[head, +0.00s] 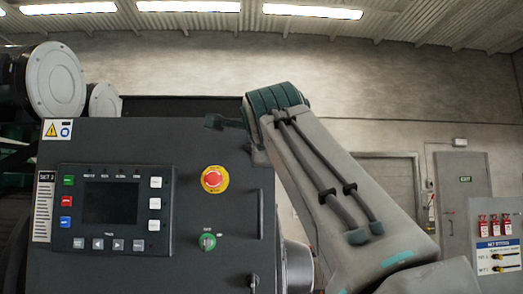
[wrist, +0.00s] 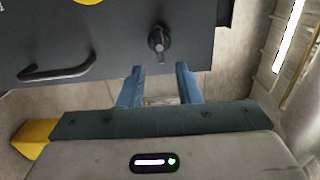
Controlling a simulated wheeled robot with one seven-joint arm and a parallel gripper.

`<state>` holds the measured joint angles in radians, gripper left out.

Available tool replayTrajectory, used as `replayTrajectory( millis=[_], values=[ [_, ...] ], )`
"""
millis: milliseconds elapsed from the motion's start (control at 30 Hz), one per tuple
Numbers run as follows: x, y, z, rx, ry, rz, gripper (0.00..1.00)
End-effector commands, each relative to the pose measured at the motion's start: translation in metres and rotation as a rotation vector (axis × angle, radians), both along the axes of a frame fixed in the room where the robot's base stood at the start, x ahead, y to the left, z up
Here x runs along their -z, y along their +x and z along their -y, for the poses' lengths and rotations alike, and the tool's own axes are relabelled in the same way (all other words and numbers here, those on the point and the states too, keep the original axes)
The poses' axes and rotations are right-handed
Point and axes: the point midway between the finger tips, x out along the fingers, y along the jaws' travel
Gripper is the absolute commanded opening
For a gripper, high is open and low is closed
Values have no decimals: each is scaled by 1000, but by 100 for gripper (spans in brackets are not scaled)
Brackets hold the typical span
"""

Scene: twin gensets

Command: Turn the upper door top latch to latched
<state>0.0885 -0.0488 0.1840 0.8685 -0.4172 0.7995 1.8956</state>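In the wrist view, a dark latch knob (wrist: 158,41) sits on a dark grey panel (wrist: 115,35), near its lower edge in the picture. Its grip bar points roughly up and down in the picture. My gripper (wrist: 159,70) has its two blue fingers spread wide, with nothing between them. The knob is just beyond the fingertips, roughly centred between them, and looks apart from them. I cannot tell from the frames whether this knob is the top latch. In the head view my gripper is hidden, and I make out no latch for certain.
A black bar handle (wrist: 57,72) juts from the panel left of the knob. A red padlock board (head: 497,236) stands at right.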

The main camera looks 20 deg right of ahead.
Motion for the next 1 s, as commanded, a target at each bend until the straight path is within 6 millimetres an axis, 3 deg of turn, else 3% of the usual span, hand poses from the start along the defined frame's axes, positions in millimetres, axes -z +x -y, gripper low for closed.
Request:
replayTrajectory(
  millis=[200,433,600,1000],
  values=[
    [2,-53,-11,-1,0,4,31],
    [1,-91,-19,-1,0,1,31],
    [1,-103,-21,-1,0,0,31],
    [0,-104,-22,-2,0,-1,31]
  ],
)
